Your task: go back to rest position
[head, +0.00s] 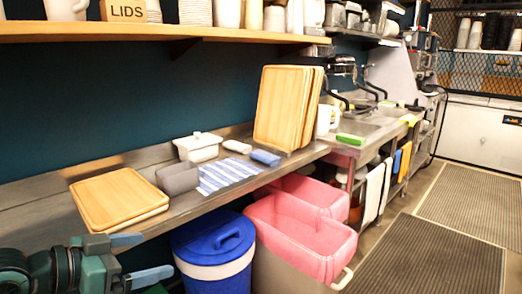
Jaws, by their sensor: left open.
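My left gripper (142,258) shows at the lower left in the head view. Its two blue-tipped fingers are spread apart with nothing between them. It is in front of the counter's near edge, below and left of the stacked wooden boards (118,197) lying on the counter. My right gripper is not in view.
The narrow counter (215,200) holds a white lidded dish (198,148), a striped cloth (232,174) and upright boards (283,108). Below stand a blue lidded bin (215,250) and pink-lined bins (300,238). A shelf (130,32) runs above. Floor mats (430,255) at right are clear.

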